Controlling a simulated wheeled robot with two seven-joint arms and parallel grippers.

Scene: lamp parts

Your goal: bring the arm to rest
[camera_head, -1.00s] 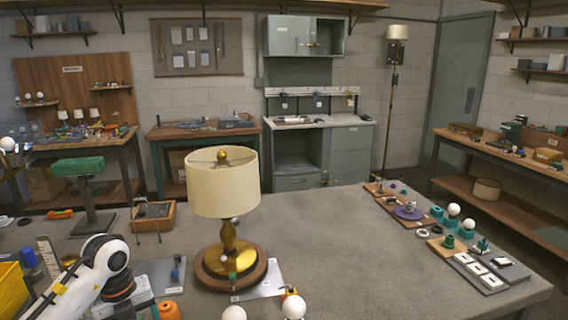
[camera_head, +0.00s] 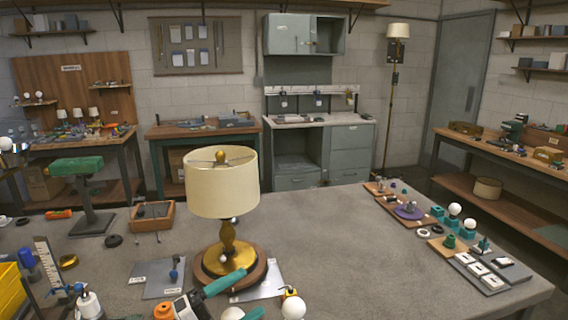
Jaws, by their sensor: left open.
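My left gripper (camera_head: 253,291) shows at the bottom edge, just in front of the lamp's foot. Its two teal fingers are spread apart, with nothing seen held between them. Its arm is mostly below the picture. The table lamp stands upright, with a cream shade (camera_head: 222,188) on a brass stem (camera_head: 227,238) and a round wooden foot (camera_head: 262,274). A brass knob (camera_head: 221,155) sits at the top of the shade. My right gripper is not in view.
White bulbs (camera_head: 293,308) stand near the gripper at the bottom edge. Grey plates (camera_head: 150,281) lie left of the lamp. A wooden tray (camera_head: 153,216) and a green-topped stand (camera_head: 78,167) are farther left. Trays of parts (camera_head: 484,269) line the table's right side. The table's middle right is clear.

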